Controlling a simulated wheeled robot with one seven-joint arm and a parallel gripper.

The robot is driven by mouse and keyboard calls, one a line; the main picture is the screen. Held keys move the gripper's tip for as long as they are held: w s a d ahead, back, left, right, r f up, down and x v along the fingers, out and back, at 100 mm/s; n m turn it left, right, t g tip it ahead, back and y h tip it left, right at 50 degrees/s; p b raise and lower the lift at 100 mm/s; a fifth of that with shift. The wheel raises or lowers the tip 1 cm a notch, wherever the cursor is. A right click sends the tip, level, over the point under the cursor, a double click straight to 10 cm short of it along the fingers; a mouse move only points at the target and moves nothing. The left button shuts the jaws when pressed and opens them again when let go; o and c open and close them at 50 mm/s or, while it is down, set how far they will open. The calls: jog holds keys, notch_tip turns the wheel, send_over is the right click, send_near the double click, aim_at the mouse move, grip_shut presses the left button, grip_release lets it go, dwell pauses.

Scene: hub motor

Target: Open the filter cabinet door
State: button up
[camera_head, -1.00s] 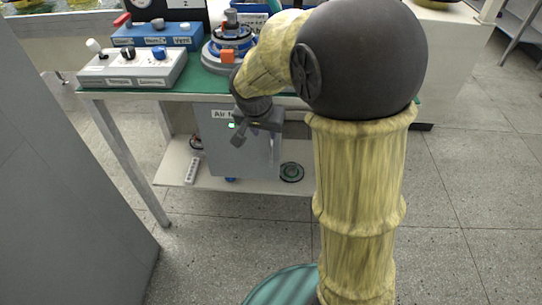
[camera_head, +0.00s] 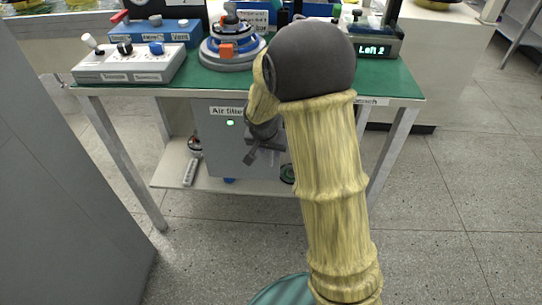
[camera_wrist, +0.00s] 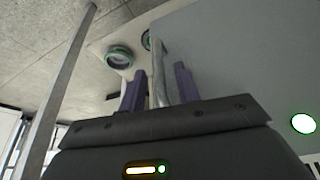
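The filter cabinet (camera_head: 215,150) is a grey box labelled "Air filter" on the shelf under the table, with a lit green light on its front. Its door looks shut; my arm hides its right part. My gripper (camera_head: 265,151) is in front of the cabinet face. In the wrist view my gripper (camera_wrist: 160,70) has its two purple fingers apart. A grey bar handle (camera_wrist: 158,78) shows between them, with a visible gap to each finger. The grey cabinet face (camera_wrist: 240,60) fills the right, with the green light (camera_wrist: 303,123).
The green-topped table (camera_head: 385,85) carries control boxes (camera_head: 130,65) and a round motor fixture (camera_head: 232,48). A table leg (camera_head: 120,160) stands left of the cabinet. A grey panel (camera_head: 60,190) fills the left side. The floor (camera_head: 460,180) is clear at right.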

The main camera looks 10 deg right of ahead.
aim_at(271, 153)
jog(key=shift+x, duration=1.6)
grip_shut()
jog(key=shift+r, duration=0.1)
jog(key=shift+s+b, duration=0.1)
jog(key=shift+b, duration=0.3)
